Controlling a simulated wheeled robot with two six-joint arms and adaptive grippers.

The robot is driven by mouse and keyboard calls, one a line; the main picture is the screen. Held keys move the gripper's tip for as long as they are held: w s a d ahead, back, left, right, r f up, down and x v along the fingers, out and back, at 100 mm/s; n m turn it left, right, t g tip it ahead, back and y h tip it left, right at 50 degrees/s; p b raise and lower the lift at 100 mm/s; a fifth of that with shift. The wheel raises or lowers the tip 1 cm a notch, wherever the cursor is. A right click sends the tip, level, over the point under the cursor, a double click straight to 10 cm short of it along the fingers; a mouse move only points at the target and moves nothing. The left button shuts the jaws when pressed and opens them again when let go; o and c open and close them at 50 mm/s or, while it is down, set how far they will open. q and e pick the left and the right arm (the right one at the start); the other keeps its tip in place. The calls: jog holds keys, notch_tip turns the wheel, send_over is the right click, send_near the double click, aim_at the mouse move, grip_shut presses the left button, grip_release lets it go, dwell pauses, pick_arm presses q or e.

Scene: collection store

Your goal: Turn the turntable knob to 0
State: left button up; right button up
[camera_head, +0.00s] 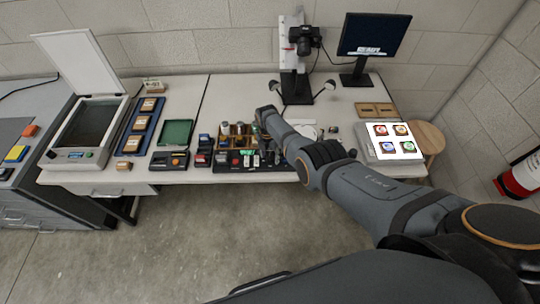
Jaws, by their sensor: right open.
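My right arm comes in from the right and reaches over the middle of the table. My left gripper is not in view.
A light box with coloured discs (394,141) is at the right. An open flatbed scanner (85,128), a blue tray (128,138) and a green tray (177,133) stand left.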

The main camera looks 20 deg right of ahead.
aim_at(269, 157)
jog(key=shift+w+r, duration=0.1)
jog(key=shift+r, duration=0.4)
notch_tip(269, 157, up, 11)
jog(key=shift+w+a, duration=0.15)
jog(key=shift+a, duration=0.05)
